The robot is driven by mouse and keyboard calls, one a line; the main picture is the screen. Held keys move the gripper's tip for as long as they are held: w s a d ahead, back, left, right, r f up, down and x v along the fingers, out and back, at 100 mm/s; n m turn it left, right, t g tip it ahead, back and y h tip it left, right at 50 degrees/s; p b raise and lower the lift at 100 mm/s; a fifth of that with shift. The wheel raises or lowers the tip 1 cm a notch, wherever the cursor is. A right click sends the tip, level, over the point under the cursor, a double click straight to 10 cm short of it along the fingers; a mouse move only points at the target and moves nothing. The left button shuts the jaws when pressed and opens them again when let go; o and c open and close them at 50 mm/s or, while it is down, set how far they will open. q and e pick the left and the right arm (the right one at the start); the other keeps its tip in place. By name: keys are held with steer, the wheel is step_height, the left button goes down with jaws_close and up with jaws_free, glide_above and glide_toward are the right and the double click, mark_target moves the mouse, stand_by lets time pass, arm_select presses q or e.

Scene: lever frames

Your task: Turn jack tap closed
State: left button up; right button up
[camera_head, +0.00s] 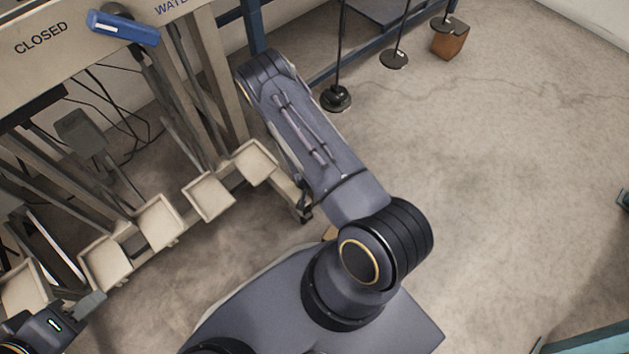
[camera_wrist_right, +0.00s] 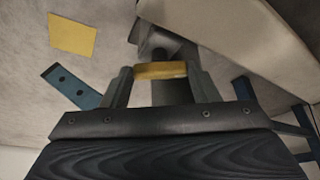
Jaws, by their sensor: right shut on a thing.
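In the right wrist view, a yellow bar-shaped handle (camera_wrist_right: 161,71) sits in front of a dark grey cylindrical fitting (camera_wrist_right: 165,42). My right gripper (camera_wrist_right: 162,82) has a finger at each end of this bar and is shut on it. Whether this is the jack tap's handle is not certain. In the head view, my right gripper is hidden beyond my arm. A blue handle (camera_head: 123,27) lies across the beige panel (camera_head: 75,38) between the lettering "CLOSED" and "WATE…". My left gripper (camera_head: 88,305) is at the lower left edge; its jaw opening cannot be made out.
Several beige pedals (camera_head: 210,196) stand out low along the frame. In the wrist view, a blue bar (camera_wrist_right: 70,86) and a yellow square (camera_wrist_right: 72,35) show. The floor at right is open.

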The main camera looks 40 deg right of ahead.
steer(key=shift+m, duration=0.4)
steer(key=o, duration=1)
steer(key=p+v, duration=0.3)
steer(key=v, duration=0.4)
steer(key=shift+a+r, duration=0.25)
steer(key=shift+r, duration=0.1)
steer(key=shift+c, duration=0.6)
